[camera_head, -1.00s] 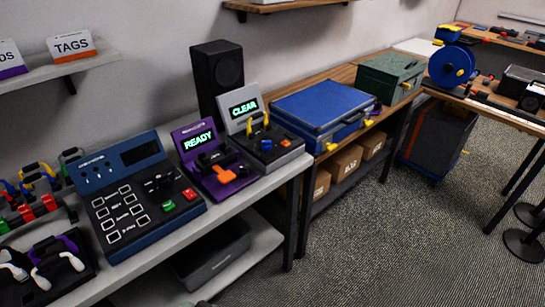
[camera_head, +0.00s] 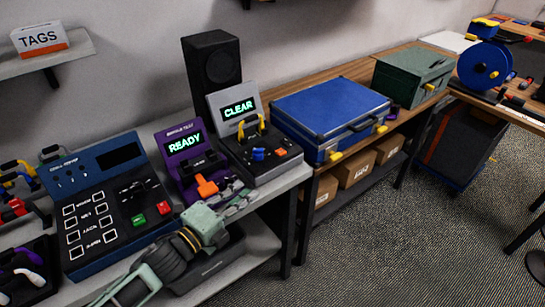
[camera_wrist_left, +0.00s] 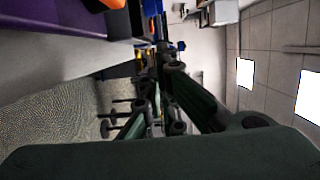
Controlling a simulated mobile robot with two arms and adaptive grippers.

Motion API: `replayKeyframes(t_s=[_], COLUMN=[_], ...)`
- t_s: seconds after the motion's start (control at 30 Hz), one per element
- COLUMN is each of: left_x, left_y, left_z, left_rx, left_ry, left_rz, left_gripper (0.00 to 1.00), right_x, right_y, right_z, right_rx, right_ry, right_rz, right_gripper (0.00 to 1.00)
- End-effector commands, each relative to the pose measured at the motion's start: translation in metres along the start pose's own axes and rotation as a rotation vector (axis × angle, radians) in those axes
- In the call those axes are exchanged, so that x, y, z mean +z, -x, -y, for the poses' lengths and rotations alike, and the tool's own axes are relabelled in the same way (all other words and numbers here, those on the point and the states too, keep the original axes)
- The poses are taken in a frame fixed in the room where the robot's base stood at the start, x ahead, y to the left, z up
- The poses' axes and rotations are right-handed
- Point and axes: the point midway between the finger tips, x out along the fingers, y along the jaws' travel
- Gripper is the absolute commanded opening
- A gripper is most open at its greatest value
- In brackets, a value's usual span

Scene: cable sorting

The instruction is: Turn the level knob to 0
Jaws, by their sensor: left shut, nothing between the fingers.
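No readable "level" label shows, so I cannot tell which control is the level knob. The blue console (camera_head: 112,235) stands on the grey bench, with a black control (camera_head: 132,190) and green and red buttons. Right of it are a purple unit (camera_head: 172,147) reading READY, with an orange handle (camera_head: 206,186), and a grey unit (camera_head: 222,102) reading CLEAR, with blue and orange controls. My left gripper (camera_head: 238,193) is shut and empty, just in front of the purple and grey units. Its dark fingers also fill the middle of the left wrist view (camera_wrist_left: 168,75).
A blue case (camera_head: 325,105) and a green box (camera_head: 400,80) stand on the wooden bench to the right. A black speaker (camera_head: 211,70) is behind the units. Cable racks crowd the left end.

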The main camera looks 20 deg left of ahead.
Motion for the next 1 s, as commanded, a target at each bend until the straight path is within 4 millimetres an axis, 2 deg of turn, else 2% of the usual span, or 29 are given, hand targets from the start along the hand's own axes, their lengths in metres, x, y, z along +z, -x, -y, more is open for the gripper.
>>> replayKeyframes(t_s=[0.2, 0.33, 0.43, 0.53, 0.6, 0.7, 0.83, 1.0], left_x=[0.001, 0.001, 0.001, 0.001, 0.012, 0.020, 0.026, 0.028], left_y=[-0.032, -0.060, -0.082, -0.102, -0.108, -0.116, -0.122, -0.125], left_z=[0.004, 0.005, 0.005, 0.004, 0.003, 0.002, 0.001, 0.000], left_rx=[-0.004, -0.004, -0.004, -0.002, 0.000, 0.001, 0.001, 0.000], left_ry=[0.003, 0.003, 0.004, 0.004, 0.003, 0.003, 0.004, 0.005], left_rz=[0.002, 0.002, 0.002, 0.002, 0.003, 0.003, 0.002, 0.002], left_gripper=[0.00, 0.00, 0.00, 0.00, 0.00, 0.00, 0.00, 0.00], right_x=[0.048, 0.065, 0.059, 0.042, 0.028, 0.016, 0.018, 0.030], right_y=[0.013, 0.021, 0.025, 0.026, 0.028, 0.029, 0.031, 0.032], right_z=[0.019, 0.034, 0.036, 0.031, 0.027, 0.022, 0.018, 0.018], right_rx=[-0.022, -0.041, -0.043, -0.037, -0.033, -0.027, -0.022, -0.022], right_ry=[-0.002, -0.003, -0.002, -0.002, -0.002, -0.003, -0.005, -0.005], right_rz=[0.072, 0.098, 0.090, 0.065, 0.043, 0.025, 0.029, 0.048], right_gripper=[0.40, 0.40, 0.40, 0.40, 0.40, 0.40, 0.40, 0.40])
